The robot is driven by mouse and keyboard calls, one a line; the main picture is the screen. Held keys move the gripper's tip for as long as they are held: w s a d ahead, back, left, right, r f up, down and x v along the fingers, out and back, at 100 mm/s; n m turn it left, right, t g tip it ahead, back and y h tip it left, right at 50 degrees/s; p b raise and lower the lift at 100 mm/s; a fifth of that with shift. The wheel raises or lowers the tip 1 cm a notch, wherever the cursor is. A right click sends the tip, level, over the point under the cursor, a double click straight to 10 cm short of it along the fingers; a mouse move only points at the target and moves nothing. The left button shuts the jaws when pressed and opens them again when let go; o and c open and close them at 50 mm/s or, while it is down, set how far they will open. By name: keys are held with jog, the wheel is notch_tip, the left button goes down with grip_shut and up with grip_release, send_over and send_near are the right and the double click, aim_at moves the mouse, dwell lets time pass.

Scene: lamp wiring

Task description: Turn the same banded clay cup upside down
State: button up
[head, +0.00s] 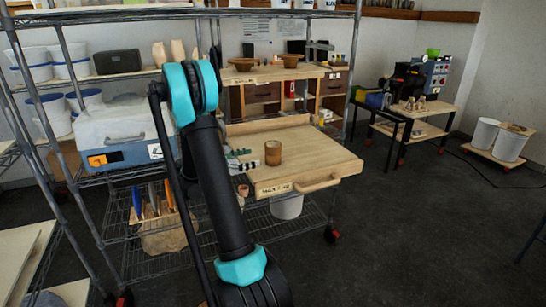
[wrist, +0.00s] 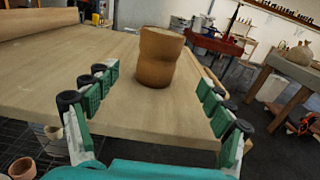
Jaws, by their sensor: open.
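The brown clay cup (head: 273,153) stands on the pale wooden board, wider at its top and bottom with a narrower waist. It also shows in the wrist view (wrist: 158,58), standing beyond and between my fingers. I cannot clearly tell whether its upper end is a mouth or a base. My gripper (wrist: 156,88) is open and empty, with its green finger pads apart on either side, short of the cup. In the head view my gripper (head: 240,163) is just left of the cup, partly hidden behind my arm.
The wooden board (head: 325,160) is clear around the cup, with a raised strip at the back and a handle (head: 318,184) at the front. Wire rack posts (head: 352,75) stand nearby. A shelf with clay bowls (head: 290,60) is behind. Small pots (wrist: 23,168) sit below the board.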

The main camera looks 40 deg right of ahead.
aim_at(266, 153)
jog(key=x, duration=0.8)
jog(key=shift+d+r, duration=0.1)
jog(key=shift+r, duration=0.15)
jog(key=shift+c, duration=0.2)
jog(key=c, duration=1.6)
jog(key=shift+w, duration=0.1)
jog(key=shift+r, duration=0.1)
